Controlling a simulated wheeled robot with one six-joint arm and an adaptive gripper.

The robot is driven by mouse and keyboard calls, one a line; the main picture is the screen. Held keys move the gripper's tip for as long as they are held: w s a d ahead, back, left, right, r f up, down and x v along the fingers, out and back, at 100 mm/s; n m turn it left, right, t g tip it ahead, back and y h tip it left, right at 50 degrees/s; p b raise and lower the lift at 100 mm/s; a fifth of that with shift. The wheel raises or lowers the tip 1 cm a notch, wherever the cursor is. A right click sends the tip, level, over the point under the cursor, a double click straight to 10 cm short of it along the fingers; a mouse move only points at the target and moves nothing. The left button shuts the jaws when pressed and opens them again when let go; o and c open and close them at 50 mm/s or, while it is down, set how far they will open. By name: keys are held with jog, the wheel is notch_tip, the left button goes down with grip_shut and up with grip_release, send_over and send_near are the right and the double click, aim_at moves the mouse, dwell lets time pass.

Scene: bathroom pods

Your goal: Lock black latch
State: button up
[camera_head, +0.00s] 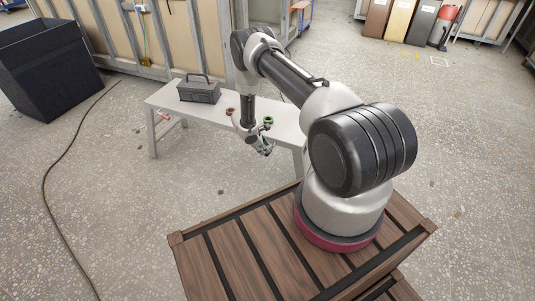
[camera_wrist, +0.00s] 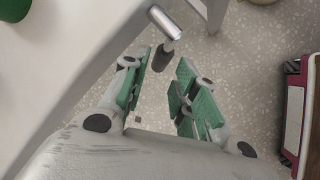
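In the wrist view, a latch-like part with a bright silver cylinder and a black grip (camera_wrist: 163,56) shows by the edge of the white table (camera_wrist: 75,45). I cannot tell whether it is locked. My gripper (camera_wrist: 161,78) is open, with green pads on either side of the black grip's lower end; contact is not clear. In the head view, my gripper (camera_head: 266,150) is at the table's near edge, and the black latch cannot be made out there.
On the white table (camera_head: 281,118) stand a dark toolbox (camera_head: 199,90), a brown ring-like item (camera_head: 230,112) and a green one (camera_head: 268,121). A red handle (camera_head: 163,116) is at the table's left end. A black bin (camera_head: 45,70) and a floor cable lie left.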

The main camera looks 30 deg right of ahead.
jog(key=x, duration=0.6)
jog(key=shift+f, duration=0.2)
grip_shut()
